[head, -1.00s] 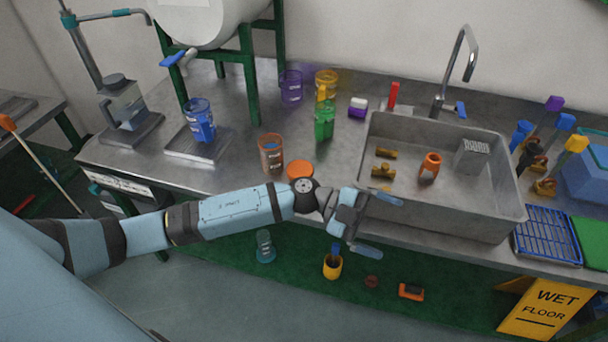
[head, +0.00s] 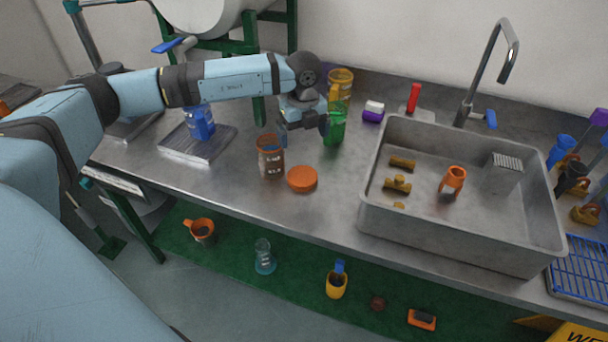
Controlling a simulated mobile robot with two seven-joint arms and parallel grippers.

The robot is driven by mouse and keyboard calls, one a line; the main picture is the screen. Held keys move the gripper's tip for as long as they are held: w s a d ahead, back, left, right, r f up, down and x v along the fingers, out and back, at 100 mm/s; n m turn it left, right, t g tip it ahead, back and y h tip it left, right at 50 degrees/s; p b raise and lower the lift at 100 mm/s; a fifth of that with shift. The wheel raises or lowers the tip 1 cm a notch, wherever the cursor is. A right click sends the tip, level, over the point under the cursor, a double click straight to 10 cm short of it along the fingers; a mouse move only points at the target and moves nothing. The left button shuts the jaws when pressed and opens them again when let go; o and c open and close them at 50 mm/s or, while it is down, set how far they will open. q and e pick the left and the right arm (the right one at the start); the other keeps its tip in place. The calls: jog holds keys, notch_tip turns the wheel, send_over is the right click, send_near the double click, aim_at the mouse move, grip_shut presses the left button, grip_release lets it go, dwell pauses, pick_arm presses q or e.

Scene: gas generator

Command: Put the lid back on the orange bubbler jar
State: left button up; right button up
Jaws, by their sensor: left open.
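The orange bubbler jar (head: 271,160) stands upright on the steel counter, its top uncovered. An orange lid (head: 302,178) lies flat on the counter just right of the jar, near the front edge. My left gripper (head: 303,136) points down over the counter, behind and above the lid and to the right of the jar's top. It is open with nothing seen between its fingers. My right gripper does not show.
A green jar (head: 335,127) stands close right of my left gripper, with a yellow jar (head: 341,82) behind it. A blue jar (head: 199,122) sits on a metal plate (head: 215,147) at left. A steel sink (head: 462,245) fills the right side. The counter left of the lid's front is clear.

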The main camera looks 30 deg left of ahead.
pick_arm(q)
send_over(303, 177)
jog(key=f, duration=0.9)
jog(key=shift+w, duration=0.25)
jog(key=shift+f, duration=0.1)
jog(key=f, duration=0.5)
jog(key=shift+s, duration=0.2)
jog(key=c, duration=0.8)
